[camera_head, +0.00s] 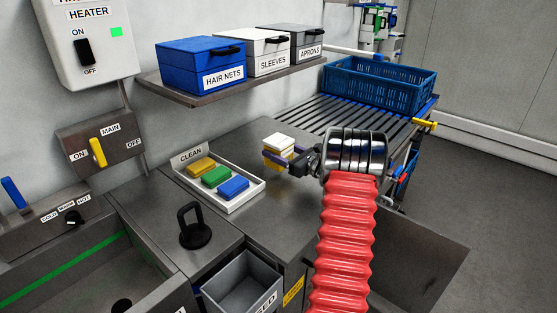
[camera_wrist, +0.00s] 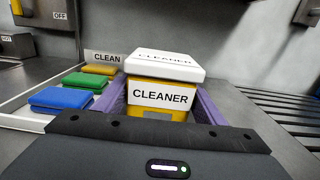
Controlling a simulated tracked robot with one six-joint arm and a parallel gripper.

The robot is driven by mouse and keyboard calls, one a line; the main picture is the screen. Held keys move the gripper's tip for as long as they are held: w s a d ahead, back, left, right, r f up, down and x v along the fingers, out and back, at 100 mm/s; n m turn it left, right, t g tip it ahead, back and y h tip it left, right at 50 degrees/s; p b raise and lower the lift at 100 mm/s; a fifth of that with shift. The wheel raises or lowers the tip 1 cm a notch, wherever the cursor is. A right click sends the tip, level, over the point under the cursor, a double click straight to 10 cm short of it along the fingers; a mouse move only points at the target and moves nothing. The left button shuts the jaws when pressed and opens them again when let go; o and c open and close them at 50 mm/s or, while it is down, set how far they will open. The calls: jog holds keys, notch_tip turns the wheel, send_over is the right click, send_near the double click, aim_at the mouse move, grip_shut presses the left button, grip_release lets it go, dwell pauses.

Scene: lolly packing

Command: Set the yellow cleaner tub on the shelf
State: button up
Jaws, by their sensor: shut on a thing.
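The yellow cleaner tub (camera_wrist: 158,90) has a white lid and a label reading CLEANER. It stands upright between the purple fingers of my gripper (camera_wrist: 158,112) in the wrist view, and the fingers are shut on its sides. In the head view the tub (camera_head: 279,146) shows small at the end of my arm, over or on the steel counter right of the sponge tray. I cannot tell whether its base touches the counter. The shelf (camera_head: 206,97) is on the wall above and behind, holding a blue HAIR NETS box (camera_head: 195,66), a white SLEEVES box (camera_head: 262,52) and a grey APRONS box (camera_head: 305,41).
The white CLEAN tray (camera_head: 246,196) with yellow, green and blue sponges lies left of the tub. A blue crate (camera_head: 378,80) sits on the roller conveyor (camera_head: 325,113) at the back right. The shelf's front strip and left end look bare.

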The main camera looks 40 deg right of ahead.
jog(key=shift+f, duration=0.1)
jog(key=shift+f, duration=1.75)
jog(key=o, duration=1.1)
jog(key=shift+f, duration=0.1)
jog(key=shift+s, duration=0.1)
jog(key=s, duration=0.8)
jog(key=s+d, duration=0.1)
jog(key=s, duration=0.2)
jog(key=shift+s, duration=0.4)
